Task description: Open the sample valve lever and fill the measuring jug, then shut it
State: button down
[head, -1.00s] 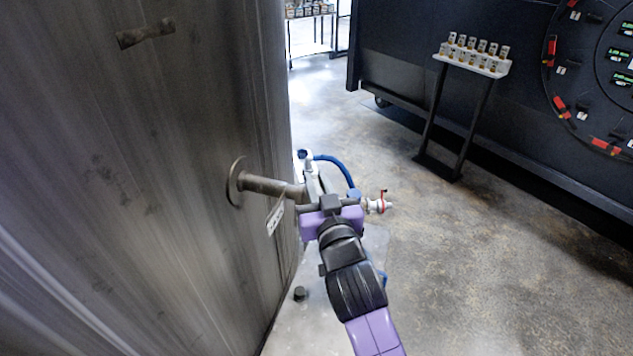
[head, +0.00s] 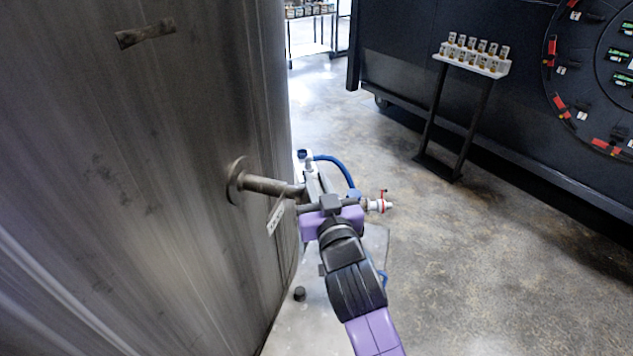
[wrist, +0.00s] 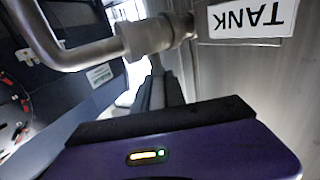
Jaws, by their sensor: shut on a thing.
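A steel pipe (head: 270,186) comes out of a flange on the tank wall. My gripper (head: 330,203) is at the end of this pipe, in the middle of the head view. In the wrist view, a bent pipe (wrist: 85,52) and its fitting (wrist: 150,36) cross above the purple gripper body. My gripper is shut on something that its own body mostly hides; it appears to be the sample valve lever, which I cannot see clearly. No measuring jug can be made out.
The metal tank wall (head: 120,190) fills the left. A TANK sign (wrist: 251,18) hangs near the pipe. A blue hose (head: 338,168) and a red-handled fitting (head: 377,205) lie behind my gripper. A stand with small jars (head: 473,62) is at the upper right. Floor on the right is clear.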

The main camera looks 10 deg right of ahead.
jog(key=shift+a+f+h+b, duration=0.1)
jog(key=shift+f+h+b, duration=0.25)
jog(key=shift+b, duration=0.5)
jog(key=shift+m+b, duration=0.3)
jog(key=shift+b, duration=0.25)
jog(key=m+h+b, duration=0.1)
jog(key=h+b, duration=0.2)
jog(key=b, duration=0.2)
jog(key=shift+a+m+b, duration=0.2)
jog(key=shift+m+b, duration=0.2)
jog(key=m+h+b, duration=0.1)
jog(key=h+b, duration=0.1)
jog(key=b, duration=0.1)
jog(key=m+g+h+b, duration=0.1)
jog(key=h+b, duration=0.1)
jog(key=shift+w+a+m+g+b, duration=0.1)
jog(key=shift+a+m+g+b, duration=0.1)
jog(key=shift+m+g+b, duration=0.15)
jog(key=shift+r+m+g+h+b, duration=0.15)
jog(key=shift+m+g+h+b, duration=0.3)
jog(key=shift+h+b, duration=0.6)
jog(key=shift+a+r+m+b, duration=0.1)
jog(key=shift+m+b, duration=0.2)
jog(key=c, duration=1.4)
grip_release()
jog(key=shift+o, duration=0.2)
